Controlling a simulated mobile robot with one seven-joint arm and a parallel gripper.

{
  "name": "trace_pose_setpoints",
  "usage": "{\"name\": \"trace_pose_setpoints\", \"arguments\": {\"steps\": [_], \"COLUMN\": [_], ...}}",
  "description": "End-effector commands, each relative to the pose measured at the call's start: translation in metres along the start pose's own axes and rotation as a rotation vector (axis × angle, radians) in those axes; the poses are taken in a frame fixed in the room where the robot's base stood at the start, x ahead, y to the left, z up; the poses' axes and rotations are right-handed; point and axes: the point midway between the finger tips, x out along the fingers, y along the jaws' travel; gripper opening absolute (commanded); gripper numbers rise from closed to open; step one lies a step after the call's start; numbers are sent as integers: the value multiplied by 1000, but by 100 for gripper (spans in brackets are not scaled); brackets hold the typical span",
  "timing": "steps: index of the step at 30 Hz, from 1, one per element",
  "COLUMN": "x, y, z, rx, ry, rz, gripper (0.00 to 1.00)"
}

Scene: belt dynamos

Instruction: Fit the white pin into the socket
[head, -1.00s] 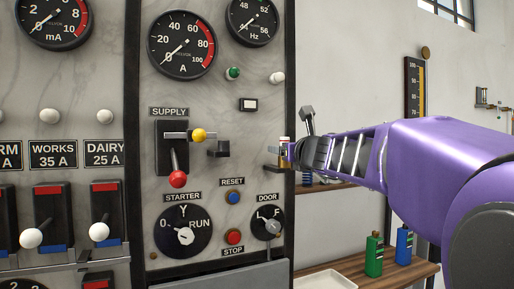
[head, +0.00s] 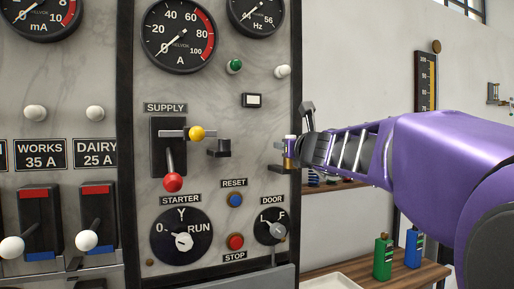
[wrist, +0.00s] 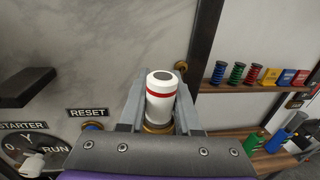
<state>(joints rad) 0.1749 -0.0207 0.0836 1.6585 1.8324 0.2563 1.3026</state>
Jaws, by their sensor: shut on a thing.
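The white pin (wrist: 160,103) has a red band and a dark round top, and stands upright between the jaws in the wrist view. My gripper (wrist: 160,112) is shut on it, with one grey finger on each side. In the head view the pin (head: 289,146) shows small, with a gold lower part, at my gripper (head: 290,157) by the panel's right edge. A black bracket (head: 218,148) juts from the panel to the left of the pin, apart from it; it may be the socket, but no hole is visible. It also shows in the wrist view (wrist: 30,90).
The supply lever with its yellow knob (head: 196,132) and red knob (head: 172,182) sticks out left of the bracket. The reset button (head: 235,199) and door knob (head: 270,226) are below. A wooden shelf (head: 345,265) with bottles stands right of the panel.

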Motion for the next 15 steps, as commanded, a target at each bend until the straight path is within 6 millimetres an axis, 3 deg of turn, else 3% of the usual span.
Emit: {"name": "trace_pose_setpoints", "arguments": {"steps": [15], "x": [0], "y": [0], "z": [2], "rx": [0], "ry": [0], "rz": [0], "gripper": [0]}}
